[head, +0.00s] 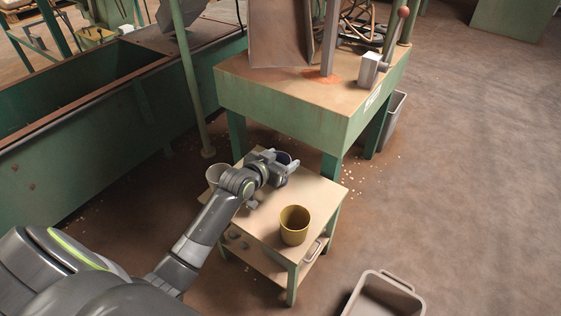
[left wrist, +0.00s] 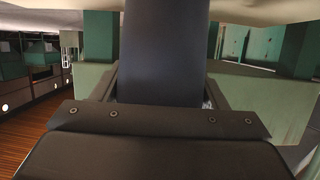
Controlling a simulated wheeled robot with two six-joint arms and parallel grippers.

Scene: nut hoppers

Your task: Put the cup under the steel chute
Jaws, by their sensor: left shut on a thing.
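A dark blue cup (head: 284,158) is at the far edge of the small wooden-topped table (head: 318,193), partly hidden by my left gripper (head: 281,165). The gripper is shut on it. In the left wrist view the dark cup (left wrist: 165,50) fills the space between the fingers. I cannot tell whether it touches the tabletop. A yellow cup (head: 294,226) stands upright near the table's front right. A whitish cup (head: 214,173) stands at its left, partly hidden by my arm. A grey metal chute-like part (head: 280,35) stands on the green bench. My right gripper is not in view.
The green bench (head: 290,95) stands right behind the small table, with a steel post (head: 331,40) and a lever with a red knob (head: 403,12). A long green trough (head: 70,150) lies left. Grey bins stand at the front (head: 363,290) and behind (head: 394,118). The right floor is clear.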

